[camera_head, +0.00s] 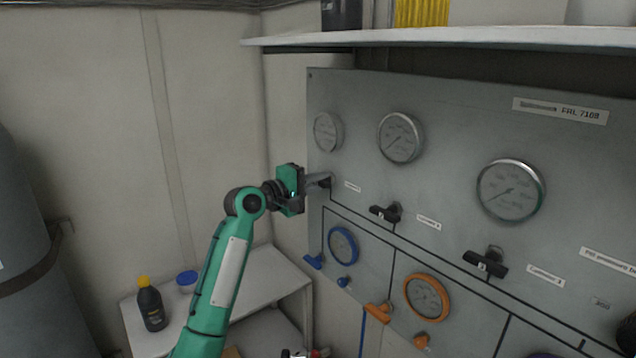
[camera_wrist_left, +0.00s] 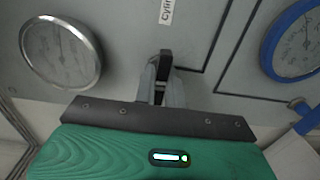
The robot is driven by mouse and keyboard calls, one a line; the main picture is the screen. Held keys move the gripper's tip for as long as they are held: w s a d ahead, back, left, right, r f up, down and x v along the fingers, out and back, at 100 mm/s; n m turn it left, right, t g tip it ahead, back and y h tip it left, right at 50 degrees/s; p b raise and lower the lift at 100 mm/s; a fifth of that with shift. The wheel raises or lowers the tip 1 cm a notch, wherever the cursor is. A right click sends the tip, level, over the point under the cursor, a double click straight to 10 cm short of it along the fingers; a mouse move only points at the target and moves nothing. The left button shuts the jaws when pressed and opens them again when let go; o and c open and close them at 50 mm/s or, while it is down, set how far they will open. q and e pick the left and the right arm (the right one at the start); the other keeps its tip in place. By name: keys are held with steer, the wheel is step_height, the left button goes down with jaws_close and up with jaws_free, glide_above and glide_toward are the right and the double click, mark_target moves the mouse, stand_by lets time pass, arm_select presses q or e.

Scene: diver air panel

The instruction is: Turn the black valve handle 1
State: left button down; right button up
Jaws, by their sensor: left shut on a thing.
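The black valve handle at the left end of the panel's upper row is mostly hidden by my left gripper in the head view. In the left wrist view the black handle (camera_wrist_left: 165,62) stands between the two grey fingers. My left gripper (camera_head: 322,181) reaches the panel from the left and is shut on this handle; its fingers (camera_wrist_left: 160,88) also show in the left wrist view. Two more black valve handles, one in the middle (camera_head: 385,213) and one to the right (camera_head: 485,263), sit along the same row. My right gripper is not in view.
The grey panel (camera_head: 450,130) carries several gauges. A blue handle (camera_head: 313,262) and an orange handle (camera_head: 378,313) sit below the black row. A shelf (camera_head: 450,38) overhangs the panel. A white table (camera_head: 262,278) holds a dark bottle (camera_head: 151,308) and a blue-lidded jar (camera_head: 187,281).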

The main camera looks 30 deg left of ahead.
arm_select(q)
steer(key=c, duration=1.5)
jaws_free()
steer(key=b+v, duration=0.5)
steer(key=v, duration=0.9)
steer(key=shift+w, duration=0.1)
